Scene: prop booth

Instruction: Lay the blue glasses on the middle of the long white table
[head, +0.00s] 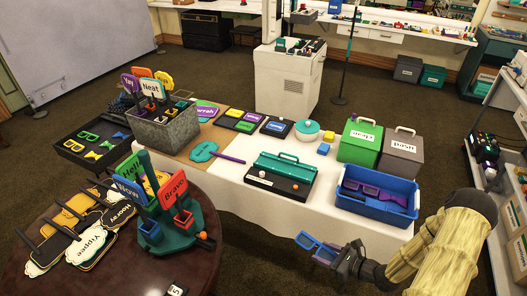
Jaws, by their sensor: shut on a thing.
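The blue glasses (309,241) are in the head view at the lower right of centre, in front of the long white table's near edge. My gripper (333,254) is shut on them, and they hang tilted in the air, apart from the table as far as I can tell. The jaws are dark and small, so the exact grip point is hard to see. The long white table (237,173) is covered with a white cloth and crosses the middle of the view. Its middle holds a teal case (282,176) with a handle.
A blue crate (362,208) with purple glasses (390,198) stands at the table's right end. Green (358,145) and grey (399,155) boxes stand behind it. A purple stick (228,157) and a teal sign (204,151) lie left of the case. Bare cloth shows around the case.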

